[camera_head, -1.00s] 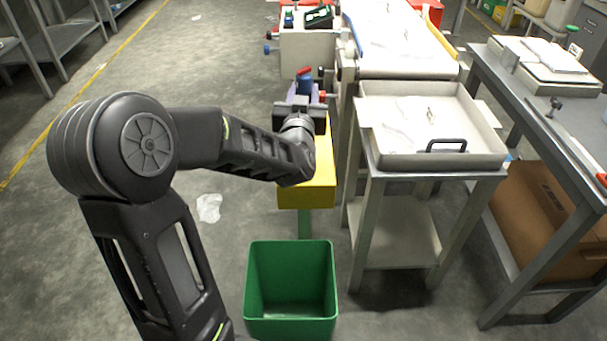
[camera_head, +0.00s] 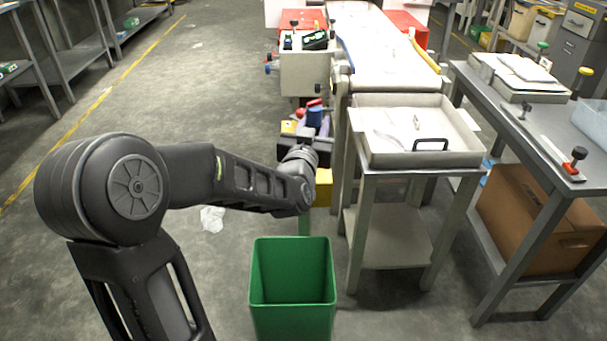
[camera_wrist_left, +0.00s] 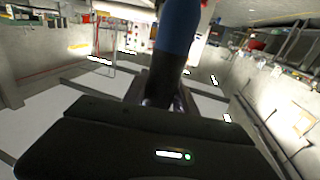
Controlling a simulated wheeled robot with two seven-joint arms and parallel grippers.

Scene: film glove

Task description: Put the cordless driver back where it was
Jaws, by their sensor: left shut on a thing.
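My left gripper (camera_head: 312,134) is shut on a blue and dark thing, probably the cordless driver (camera_head: 314,116), and holds it at the yellow-topped stand (camera_head: 323,188). A red part shows at its top in the head view. In the left wrist view the driver (camera_wrist_left: 178,35) rises from between the fingers, blue above and dark below; its upper end is out of frame. My wrist hides most of the stand, and I cannot tell whether the driver touches it. My right gripper is not in view.
A green bin (camera_head: 292,305) stands on the floor in front of the stand. A metal cart with a grey tray (camera_head: 375,158) is close on the right. A light box (camera_head: 305,74) with coloured knobs and a conveyor (camera_head: 385,60) lie beyond. The floor to the left is mostly clear.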

